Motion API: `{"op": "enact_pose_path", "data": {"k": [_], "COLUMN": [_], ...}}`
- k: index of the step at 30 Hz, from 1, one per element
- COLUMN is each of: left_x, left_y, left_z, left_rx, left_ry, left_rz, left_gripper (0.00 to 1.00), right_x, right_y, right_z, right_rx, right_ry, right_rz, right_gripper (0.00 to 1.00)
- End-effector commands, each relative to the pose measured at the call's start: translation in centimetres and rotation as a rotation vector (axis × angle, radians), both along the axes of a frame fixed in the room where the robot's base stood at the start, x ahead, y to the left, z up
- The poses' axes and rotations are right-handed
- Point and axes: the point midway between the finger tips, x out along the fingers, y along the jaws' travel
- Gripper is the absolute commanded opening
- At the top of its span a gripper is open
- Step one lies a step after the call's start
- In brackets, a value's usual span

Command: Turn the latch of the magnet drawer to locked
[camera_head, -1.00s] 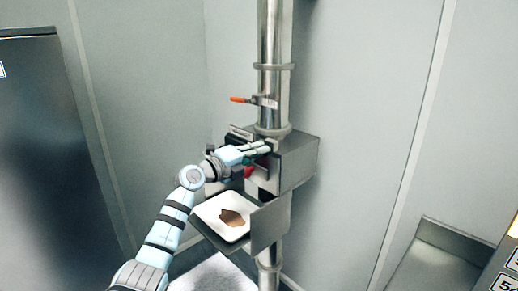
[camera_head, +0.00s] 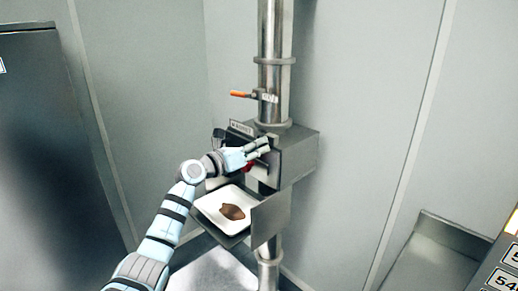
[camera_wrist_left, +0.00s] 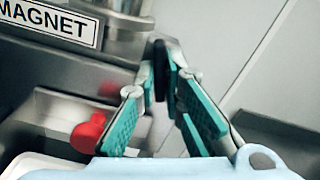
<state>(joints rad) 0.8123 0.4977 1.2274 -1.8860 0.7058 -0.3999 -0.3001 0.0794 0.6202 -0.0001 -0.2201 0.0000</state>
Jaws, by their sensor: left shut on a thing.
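The grey metal magnet housing (camera_head: 297,157) is fixed on the vertical pipe, and its MAGNET label (camera_wrist_left: 50,22) shows in the left wrist view. My left gripper (camera_head: 267,149) is at the front of the housing. In the left wrist view, its teal-padded fingers (camera_wrist_left: 160,62) are shut on a dark, narrow upright piece (camera_wrist_left: 160,75), which looks like the latch handle. The fingers hide much of it, so I cannot tell its exact angle. A red knob (camera_wrist_left: 88,132) is to the left of the fingers, apart from them. My right gripper is not in view.
Below the housing, a white dish (camera_head: 206,203) with brown powder (camera_head: 232,212) sits on an open tray beside a grey plate (camera_head: 269,222). An orange-handled valve (camera_head: 240,94) is on the pipe above. Walls stand close behind the pipe.

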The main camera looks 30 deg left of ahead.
Motion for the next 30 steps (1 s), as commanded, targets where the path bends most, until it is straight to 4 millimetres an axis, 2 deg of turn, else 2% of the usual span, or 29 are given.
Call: {"op": "enact_pose_path", "data": {"k": [12,30], "left_x": [0.0,0.0], "left_y": [0.0,0.0], "left_z": [0.0,0.1], "left_rx": [0.263,0.334], "left_ry": [-0.093,-0.118], "left_rz": [0.001,0.001], "left_gripper": [0.00,0.00], "right_x": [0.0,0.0], "right_y": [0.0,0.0], "right_z": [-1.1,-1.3], "right_rx": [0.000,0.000], "right_ry": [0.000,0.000], "right_rz": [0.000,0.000], "right_gripper": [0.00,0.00]}}
